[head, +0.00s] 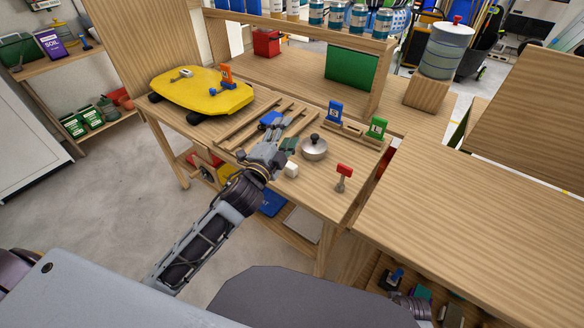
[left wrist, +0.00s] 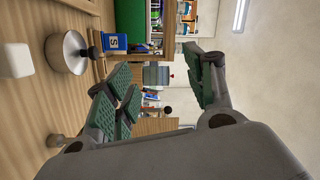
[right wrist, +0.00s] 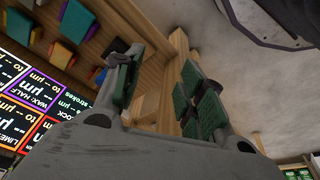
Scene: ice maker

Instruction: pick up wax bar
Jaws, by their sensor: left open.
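A small white block (head: 291,169) lies on the wooden workbench, just right of my left gripper; I cannot tell if it is the wax bar. It also shows at the left edge of the left wrist view (left wrist: 15,60). My left gripper (head: 284,146) is over the bench, open, with nothing between its green pads (left wrist: 165,92). My right gripper (head: 412,303) is low, beside the lower shelf of the right table, mostly hidden in the head view. In the right wrist view its pads (right wrist: 162,90) are apart and empty.
A silver round lidded piece (head: 314,149) and a red-topped tool (head: 343,173) stand near the left gripper. Blue (head: 335,112) and green (head: 377,128) labelled pieces stand behind. A yellow board (head: 200,92) lies on the left. The right table (head: 480,220) has a clear top.

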